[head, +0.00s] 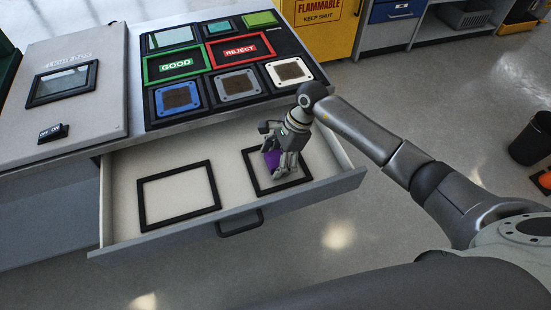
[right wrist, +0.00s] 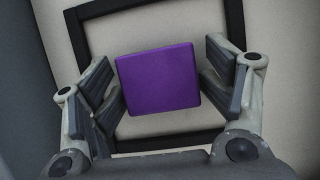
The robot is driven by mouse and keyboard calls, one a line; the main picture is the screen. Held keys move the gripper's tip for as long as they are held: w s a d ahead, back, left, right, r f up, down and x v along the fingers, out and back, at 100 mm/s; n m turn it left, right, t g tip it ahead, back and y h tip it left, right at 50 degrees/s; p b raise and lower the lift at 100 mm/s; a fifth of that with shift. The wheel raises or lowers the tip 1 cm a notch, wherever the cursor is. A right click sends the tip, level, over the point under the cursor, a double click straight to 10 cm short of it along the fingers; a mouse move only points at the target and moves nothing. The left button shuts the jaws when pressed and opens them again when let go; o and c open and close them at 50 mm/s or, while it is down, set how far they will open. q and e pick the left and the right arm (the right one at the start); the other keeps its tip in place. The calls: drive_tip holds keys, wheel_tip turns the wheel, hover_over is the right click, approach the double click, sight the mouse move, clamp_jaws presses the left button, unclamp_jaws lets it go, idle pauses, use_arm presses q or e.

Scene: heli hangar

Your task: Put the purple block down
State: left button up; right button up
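The purple block (right wrist: 158,80) is between the fingers of my right gripper (right wrist: 163,82) in the right wrist view. The fingers stand apart on both sides of it, with narrow gaps seen, so the gripper looks open. Below is a black square frame (right wrist: 163,145) on the pale drawer floor. In the head view the right gripper (head: 284,166) reaches down into the open drawer over the right-hand frame (head: 298,181), and the purple block (head: 272,160) is partly hidden behind its fingers. Whether the block touches the floor is hard to tell. My left gripper is not in view.
The open drawer (head: 228,192) has a second, empty black frame (head: 180,207) at its left. Above it is a worktop with GOOD (head: 176,65) and REJECT (head: 239,51) panels, and a grey case (head: 100,115). A black bin (head: 532,140) stands at the right.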

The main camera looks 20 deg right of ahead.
drive_tip(key=shift+r+p, duration=0.4)
drive_tip(key=shift+r, duration=0.3)
drive_tip(key=b+v, duration=0.1)
drive_tip(key=v, duration=1)
drive_tip(key=shift+r+b, duration=0.25)
drive_tip(key=shift+b, duration=0.05)
drive_tip(key=shift+d, duration=0.15)
